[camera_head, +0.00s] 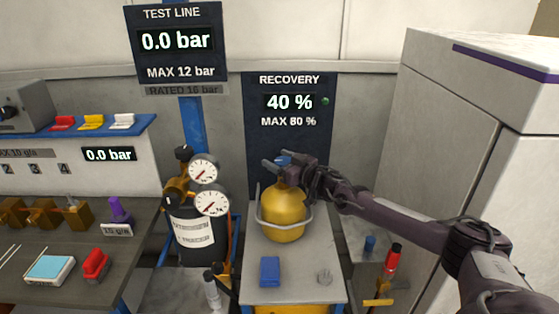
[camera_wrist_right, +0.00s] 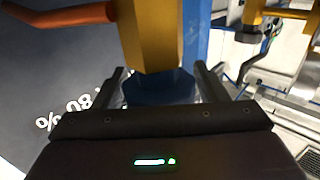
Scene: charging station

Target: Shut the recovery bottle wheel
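The yellow recovery bottle (camera_head: 283,213) stands on a scale on a light stand under the RECOVERY display. Its blue wheel (camera_head: 283,160) is on top. My right gripper (camera_head: 288,166) reaches in from the right at the wheel. In the wrist view the fingers (camera_wrist_right: 160,82) are apart, one on each side of the wheel; firm contact is not visible. My left gripper is not in view.
The RECOVERY display (camera_head: 290,101) reads 40 %, max 80 %. A black cylinder (camera_head: 193,235) with two gauges (camera_head: 207,187) stands left of the bottle. A blue block (camera_head: 270,271) lies on the stand's front. A white cabinet (camera_head: 440,130) bounds the right.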

